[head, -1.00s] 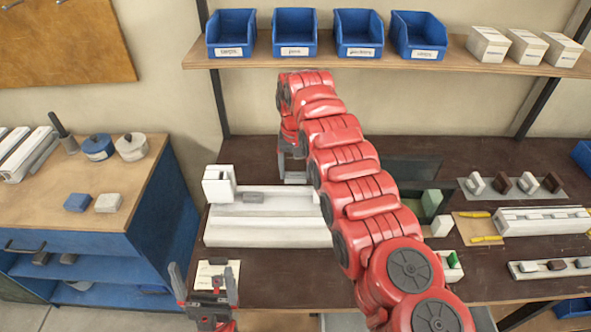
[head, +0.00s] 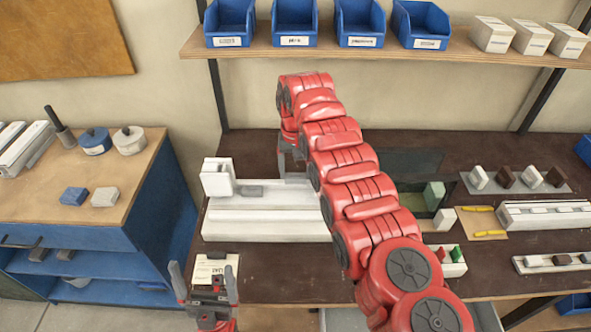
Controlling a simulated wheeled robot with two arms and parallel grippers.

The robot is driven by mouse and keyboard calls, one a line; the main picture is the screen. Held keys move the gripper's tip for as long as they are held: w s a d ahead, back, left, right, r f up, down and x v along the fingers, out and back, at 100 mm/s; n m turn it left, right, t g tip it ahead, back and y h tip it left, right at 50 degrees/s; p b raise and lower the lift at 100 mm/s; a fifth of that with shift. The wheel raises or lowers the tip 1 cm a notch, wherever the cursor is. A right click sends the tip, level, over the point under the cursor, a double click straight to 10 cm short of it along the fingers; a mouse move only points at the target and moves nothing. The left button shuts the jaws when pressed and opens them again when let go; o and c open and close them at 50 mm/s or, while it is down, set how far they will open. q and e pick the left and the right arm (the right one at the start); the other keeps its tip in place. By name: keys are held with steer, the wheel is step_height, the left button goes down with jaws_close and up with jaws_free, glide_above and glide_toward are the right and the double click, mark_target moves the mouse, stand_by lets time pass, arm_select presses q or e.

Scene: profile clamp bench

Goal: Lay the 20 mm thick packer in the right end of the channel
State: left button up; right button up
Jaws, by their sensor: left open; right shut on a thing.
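The channel (head: 265,228) is a long pale bar on the bench, with an upright white block (head: 217,178) at its left end. A small grey piece (head: 249,190) lies in it near that block. My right arm crosses in front and hides the channel's right end. My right gripper (head: 293,172) is over the back of the channel, right of the grey piece. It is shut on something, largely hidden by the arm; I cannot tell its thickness. My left gripper (head: 204,285) is open and empty, in front of the channel by a printed card (head: 214,268).
A white holder (head: 453,268) with red and green pieces and a green block (head: 433,195) stand right of my arm. Further right are a mat (head: 515,184) with several small blocks and a white rail (head: 545,215). Blue bins (head: 230,22) line the shelf above.

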mark_target(296, 193)
steer(key=shift+f, duration=0.3)
steer(key=shift+f+b, duration=1.45)
steer(key=shift+f, duration=1.05)
steer(key=o, duration=1.4)
steer(key=shift+r, duration=0.2)
steer(key=shift+r+p, duration=0.9)
steer(key=shift+r, duration=1.6)
steer(key=shift+r+p, duration=1.35)
steer(key=shift+r, duration=0.05)
